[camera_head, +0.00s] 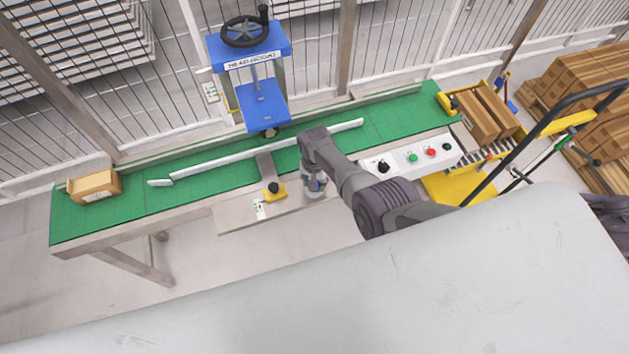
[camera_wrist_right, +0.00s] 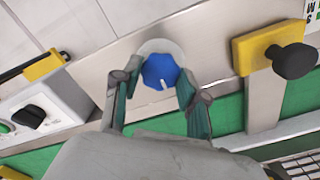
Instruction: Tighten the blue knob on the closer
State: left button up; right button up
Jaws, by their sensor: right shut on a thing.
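The blue knob (camera_wrist_right: 161,72) shows in the right wrist view, with a white mark on its face and a pale round base behind it on a metal plate. My right gripper (camera_wrist_right: 158,82) has a finger on each side of the knob and is shut on it. In the head view my right gripper (camera_head: 314,186) is over the metal plate at the front of the conveyor and hides the knob. The blue closer press (camera_head: 262,101) with a black handwheel stands behind the green belt. My left gripper is not in view.
A yellow block with a black knob (camera_head: 273,190) sits left of my right gripper. A control box (camera_head: 419,156) with buttons is on the right. A cardboard box (camera_head: 95,186) lies on the belt's left end. More boxes (camera_head: 484,113) stand at the right end.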

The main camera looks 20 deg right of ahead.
jog(key=o, duration=1.1)
jog(key=shift+o, duration=0.2)
jog(key=shift+r, duration=0.1)
notch_tip(320, 180, up, 12)
dwell(0.4)
